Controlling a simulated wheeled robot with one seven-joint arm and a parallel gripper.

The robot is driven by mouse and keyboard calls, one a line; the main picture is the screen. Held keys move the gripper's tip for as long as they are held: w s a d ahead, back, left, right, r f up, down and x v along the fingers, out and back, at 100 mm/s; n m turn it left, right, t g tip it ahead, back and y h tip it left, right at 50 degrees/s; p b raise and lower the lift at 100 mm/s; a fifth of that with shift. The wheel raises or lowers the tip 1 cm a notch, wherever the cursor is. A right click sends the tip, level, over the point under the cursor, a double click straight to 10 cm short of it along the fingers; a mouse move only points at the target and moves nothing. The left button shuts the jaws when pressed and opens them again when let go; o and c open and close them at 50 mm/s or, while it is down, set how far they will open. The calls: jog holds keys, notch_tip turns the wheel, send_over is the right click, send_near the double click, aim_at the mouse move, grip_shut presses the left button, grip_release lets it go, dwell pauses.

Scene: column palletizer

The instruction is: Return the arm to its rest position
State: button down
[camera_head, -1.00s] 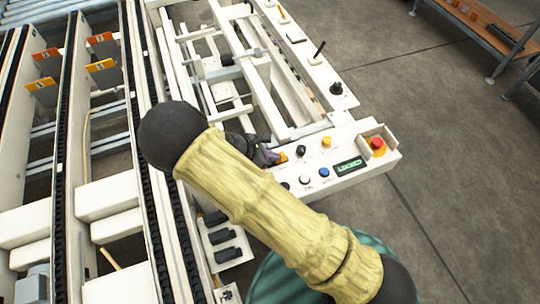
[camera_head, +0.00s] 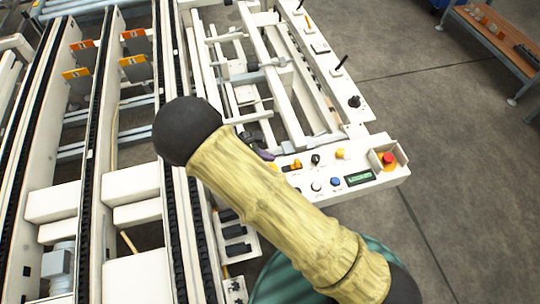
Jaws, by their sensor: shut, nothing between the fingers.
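My arm, in pale yellow sleeving with dark joints, crosses the lower middle of the head view. My gripper (camera_head: 262,153) shows only as a small dark and purple part behind the arm, near the left end of the white control panel (camera_head: 327,194). Most of it is hidden by the arm. Its fingers are shut with nothing held. I cannot tell whether it touches the panel.
The panel carries a red button (camera_head: 388,158), a blue button (camera_head: 335,182), a black knob (camera_head: 315,160) and a small green display (camera_head: 359,178). Conveyor rails (camera_head: 97,160) fill the left. A wooden bench (camera_head: 495,38) stands at upper right. Grey floor (camera_head: 450,150) on the right is clear.

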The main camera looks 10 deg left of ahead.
dwell(0.4)
jog(key=s+d+r+m+g+y, duration=0.1)
jog(key=s+d+r+m+y, duration=0.2)
jog(key=d+r+m, duration=0.7)
jog(key=s+d+r+m+g+y, duration=0.1)
jog(key=s+d+r+m+y, duration=0.2)
jog(key=d+r+m, duration=0.6)
jog(key=d+m+y, duration=0.1)
jog(key=d+m, duration=0.4)
jog(key=d, duration=0.4)
jog(key=shift+s+d+r+y, duration=0.15)
jog(key=shift+s+r+y, duration=0.15)
jog(key=shift+r+y, duration=0.1)
